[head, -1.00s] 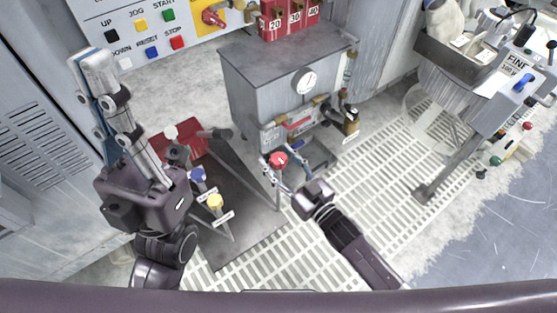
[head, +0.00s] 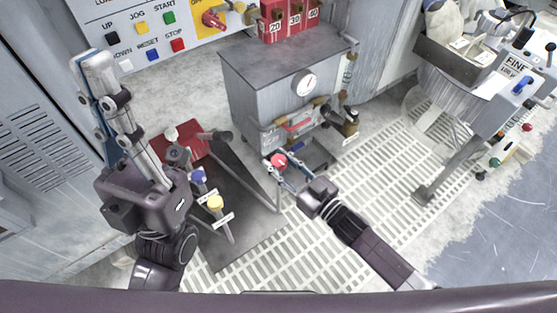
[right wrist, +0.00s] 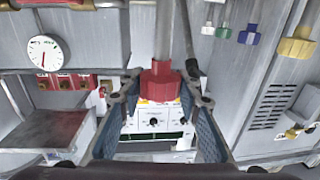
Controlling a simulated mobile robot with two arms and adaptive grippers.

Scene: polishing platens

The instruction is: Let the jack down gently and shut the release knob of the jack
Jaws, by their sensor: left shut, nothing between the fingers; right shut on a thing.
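A red knob (head: 278,160) tops a thin grey rod in front of the grey cabinet; I take it for the release knob. My right gripper (head: 281,166) is shut on it, a finger on each side. In the right wrist view the red knob (right wrist: 160,83) sits between the blue-padded fingertips (right wrist: 160,100). The red body (head: 190,143) at left, beside a dark sloping plate (head: 240,215), may be the jack; my left arm partly hides it. My left gripper (head: 95,58) is shut and empty, raised left of the red body. Whether the jack is up cannot be told.
Blue (head: 197,176) and yellow (head: 215,202) knobs with tags stand close to my left gripper's body. The grey cabinet (head: 255,85) with a gauge (head: 306,84) and piping is behind the red knob. Slatted floor (head: 370,180) lies open to the right.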

